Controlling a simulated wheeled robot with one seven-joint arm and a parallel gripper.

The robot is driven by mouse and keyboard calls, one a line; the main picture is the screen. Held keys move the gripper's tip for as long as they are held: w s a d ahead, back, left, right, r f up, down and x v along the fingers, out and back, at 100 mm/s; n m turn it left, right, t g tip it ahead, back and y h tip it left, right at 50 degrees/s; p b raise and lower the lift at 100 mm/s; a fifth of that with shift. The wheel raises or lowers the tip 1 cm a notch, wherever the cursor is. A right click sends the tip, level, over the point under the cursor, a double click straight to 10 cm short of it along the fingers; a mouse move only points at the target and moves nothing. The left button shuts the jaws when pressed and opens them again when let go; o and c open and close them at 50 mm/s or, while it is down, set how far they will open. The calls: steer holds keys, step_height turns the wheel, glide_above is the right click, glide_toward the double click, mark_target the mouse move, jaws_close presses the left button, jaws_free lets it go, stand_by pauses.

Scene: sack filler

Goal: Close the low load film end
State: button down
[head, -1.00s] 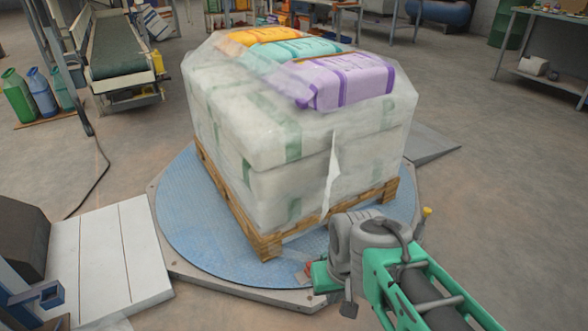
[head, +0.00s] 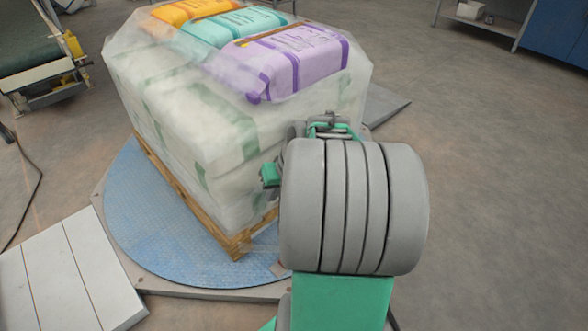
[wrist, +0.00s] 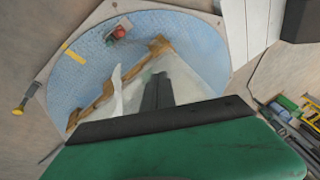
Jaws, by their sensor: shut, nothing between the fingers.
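The film-wrapped load (head: 190,130) stands on a wooden pallet (head: 190,209), and its film shows greyish white over the stacked sacks. In the wrist view the loose film end (wrist: 117,92) is a narrow white flap standing out low on the load's side, near the pallet edge (wrist: 92,107). My gripper (wrist: 158,78) is shut and empty, its dark fingers pointing at the wrapped side, beside the flap and to its right. I cannot tell whether the fingers touch the film. In the head view my arm hides the flap and the fingertips.
The pallet sits on a round blue turntable (head: 150,235). White boards (head: 75,275) lie at the lower left, and a conveyor (head: 40,55) stands at the upper left. A small red part (wrist: 119,32) sits on the turntable. Floor at the right is clear.

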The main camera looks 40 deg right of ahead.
steer(key=s+d+r+m+t+p, duration=0.1)
steer(key=s+d+m+t+p, duration=0.3)
steer(key=d, duration=1.1)
steer(key=w+a+f+g+b, duration=0.1)
steer(key=w+a+f+b, duration=0.2)
steer(key=w+f+b, duration=0.3)
steer(key=shift+w+f+n+h, duration=0.3)
steer(key=shift+w+f, duration=0.55)
steer(key=shift+w, duration=0.05)
steer(key=shift+a, duration=0.1)
